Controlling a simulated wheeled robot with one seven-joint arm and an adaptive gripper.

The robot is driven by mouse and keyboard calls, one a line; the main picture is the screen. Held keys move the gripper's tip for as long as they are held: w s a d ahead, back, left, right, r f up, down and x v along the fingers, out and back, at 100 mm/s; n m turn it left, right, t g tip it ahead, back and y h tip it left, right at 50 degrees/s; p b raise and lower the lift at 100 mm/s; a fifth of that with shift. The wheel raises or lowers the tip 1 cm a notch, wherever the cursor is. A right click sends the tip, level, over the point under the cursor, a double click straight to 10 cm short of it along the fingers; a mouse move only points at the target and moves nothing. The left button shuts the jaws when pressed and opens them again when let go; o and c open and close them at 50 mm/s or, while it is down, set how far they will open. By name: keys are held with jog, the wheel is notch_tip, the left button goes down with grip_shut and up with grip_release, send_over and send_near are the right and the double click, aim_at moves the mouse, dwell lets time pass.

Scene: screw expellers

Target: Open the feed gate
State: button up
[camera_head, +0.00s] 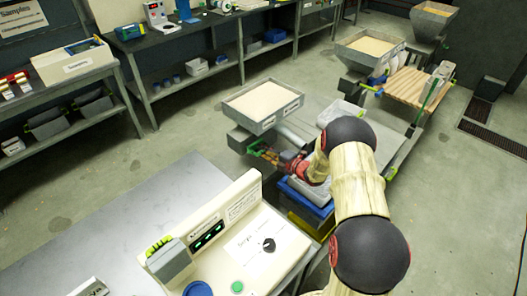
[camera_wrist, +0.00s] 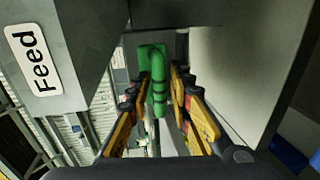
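The green feed gate handle (camera_wrist: 159,85) stands upright in the middle of the wrist view, below a dark metal edge. My gripper (camera_wrist: 160,80) has its yellow fingers on either side of the handle, with dark pads close to it. Whether both pads press on the handle is unclear. In the head view, my gripper (camera_head: 262,153) reaches under the front-left edge of the pale-filled feed hopper (camera_head: 236,113). A white "Feed" label (camera_wrist: 33,60) is on grey metal to the left of the handle in the wrist view.
A cream control panel (camera_head: 205,236) on a grey table is at the front. Blue and white bins (camera_head: 307,206) lie beneath my arm. Two more hoppers (camera_head: 370,46) (camera_head: 430,15) stand at the back right. Open floor (camera_head: 150,150) lies left of the machine.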

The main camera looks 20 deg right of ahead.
grip_shut()
dwell(0.6)
